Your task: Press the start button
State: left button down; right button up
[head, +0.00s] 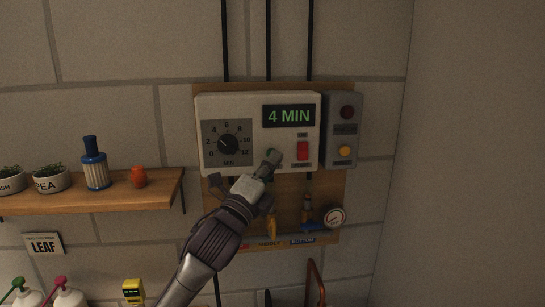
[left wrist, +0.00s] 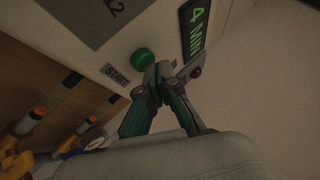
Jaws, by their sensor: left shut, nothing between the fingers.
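A white control box (head: 245,106) hangs on the wall panel, with a black dial (head: 229,145) and a display reading 4 MIN (head: 289,116). In the left wrist view the round green button (left wrist: 143,58) sticks out beside the START label (left wrist: 115,75). My left gripper (head: 273,156) is in front of the box's lower middle and hides most of the button in the head view. It is shut and empty. In the left wrist view its fingertips (left wrist: 158,72) are right beside the button; I cannot tell whether they touch it. My right gripper is not in view.
A grey box (head: 342,100) carries a dark red lamp and a lit amber lamp. Valves and a gauge (head: 335,217) are below. A wooden shelf (head: 110,199) with pots is at left. The right wall is bare.

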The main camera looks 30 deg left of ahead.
pick_arm(q)
jog(key=shift+w+a, duration=0.2)
jog(key=shift+w, duration=0.05)
jog(key=shift+s, duration=0.1)
jog(key=shift+s+d, duration=0.2)
jog(key=shift+s, duration=0.05)
dwell(0.3)
jog(key=s+d+p, duration=0.1)
jog(key=s+d, duration=0.2)
jog(key=s, duration=0.1)
jog(key=shift+s+d, duration=0.35)
jog(key=shift+s, duration=0.05)
dwell(0.9)
